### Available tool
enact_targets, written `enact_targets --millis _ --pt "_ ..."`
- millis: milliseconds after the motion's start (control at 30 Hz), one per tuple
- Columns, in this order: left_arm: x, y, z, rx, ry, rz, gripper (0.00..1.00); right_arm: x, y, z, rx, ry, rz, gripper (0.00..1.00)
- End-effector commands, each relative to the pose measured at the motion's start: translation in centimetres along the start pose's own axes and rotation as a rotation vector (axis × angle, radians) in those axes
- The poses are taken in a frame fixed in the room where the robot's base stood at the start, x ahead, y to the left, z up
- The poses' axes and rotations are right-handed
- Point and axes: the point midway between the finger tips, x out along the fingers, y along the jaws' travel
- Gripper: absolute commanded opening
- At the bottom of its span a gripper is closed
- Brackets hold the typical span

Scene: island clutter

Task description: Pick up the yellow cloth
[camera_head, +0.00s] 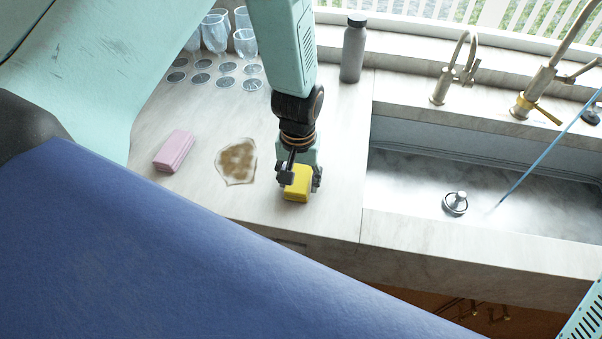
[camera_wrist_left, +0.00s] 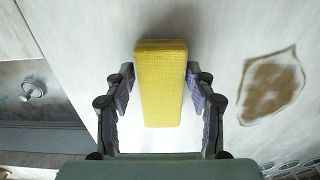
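The yellow cloth (camera_head: 298,184) looks like a thick folded block at the front of the counter, left of the sink. My left gripper (camera_head: 300,178) reaches down over it from above, with one finger on either side. I cannot tell whether the cloth is clear of the counter. My right gripper is not in view.
A brown stain (camera_head: 238,161) and a pink folded block (camera_head: 174,151) lie to the left. Clear glasses (camera_head: 214,33) stand behind, and a grey bottle (camera_head: 353,50) stands at the back. The sink (camera_head: 410,185), with a drain plug (camera_head: 456,203), is to the right.

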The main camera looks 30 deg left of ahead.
Motion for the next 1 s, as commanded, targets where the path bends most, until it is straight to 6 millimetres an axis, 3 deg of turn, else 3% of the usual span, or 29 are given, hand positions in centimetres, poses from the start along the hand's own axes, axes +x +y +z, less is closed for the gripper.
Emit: enact_targets --millis 367,733,1000 --pt "0.0 -0.1 -0.3 0.001 0.000 0.001 0.21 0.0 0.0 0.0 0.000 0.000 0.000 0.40" --pt "-0.8 -0.2 -0.5 0.002 0.003 0.001 0.21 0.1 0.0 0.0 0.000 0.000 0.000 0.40" --pt "-4.6 -0.2 -0.5 0.002 0.005 0.001 0.21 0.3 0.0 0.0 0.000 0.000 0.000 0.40"
